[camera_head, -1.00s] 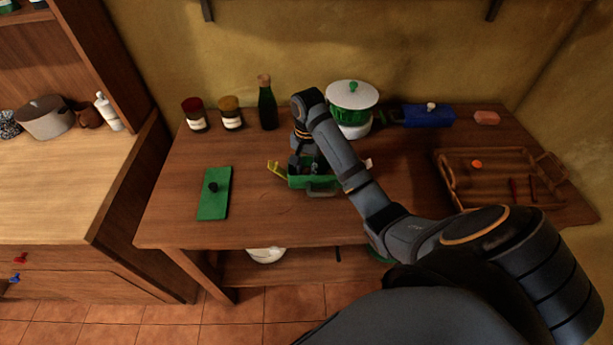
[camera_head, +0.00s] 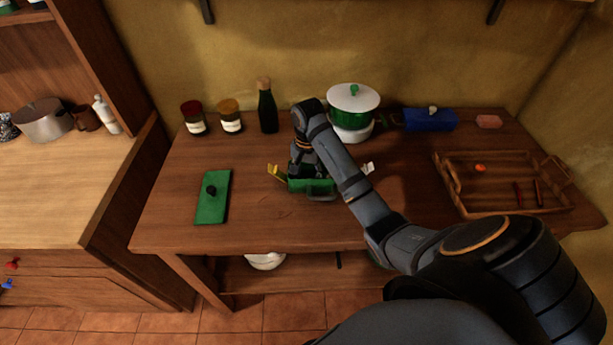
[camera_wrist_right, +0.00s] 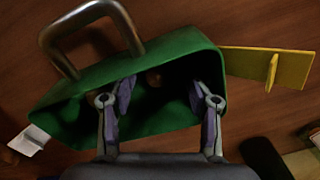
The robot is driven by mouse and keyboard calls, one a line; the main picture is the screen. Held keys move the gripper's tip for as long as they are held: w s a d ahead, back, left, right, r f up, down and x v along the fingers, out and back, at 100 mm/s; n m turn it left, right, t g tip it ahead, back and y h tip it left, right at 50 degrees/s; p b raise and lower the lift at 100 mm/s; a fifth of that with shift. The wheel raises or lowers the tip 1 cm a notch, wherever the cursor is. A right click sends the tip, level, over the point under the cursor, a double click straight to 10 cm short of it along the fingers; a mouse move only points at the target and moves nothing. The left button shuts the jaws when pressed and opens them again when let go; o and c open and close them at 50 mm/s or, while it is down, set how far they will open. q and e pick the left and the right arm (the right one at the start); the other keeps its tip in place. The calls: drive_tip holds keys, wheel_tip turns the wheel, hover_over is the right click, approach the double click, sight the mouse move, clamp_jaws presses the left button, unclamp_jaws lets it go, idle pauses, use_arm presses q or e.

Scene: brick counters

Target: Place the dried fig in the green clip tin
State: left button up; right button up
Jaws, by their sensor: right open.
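The green clip tin (camera_head: 312,187) stands open on the wooden table, with a yellow clip flap at its left and a pale one at its right. In the right wrist view the tin (camera_wrist_right: 170,48) shows its metal handle and dark inside. My right gripper (camera_wrist_right: 163,90) is open, its two fingers reaching into the tin's mouth. In the head view this gripper (camera_head: 312,170) covers the opening. My left gripper is not in view.
A green board with a black knob (camera_head: 213,197) lies left of the tin. A wooden tray (camera_head: 490,209) is at the right. The table's front is clear.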

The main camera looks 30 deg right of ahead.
wheel_tip(320, 180, up, 12)
drive_tip(key=p, duration=1.2)
drive_tip(key=shift+s+d, duration=0.1)
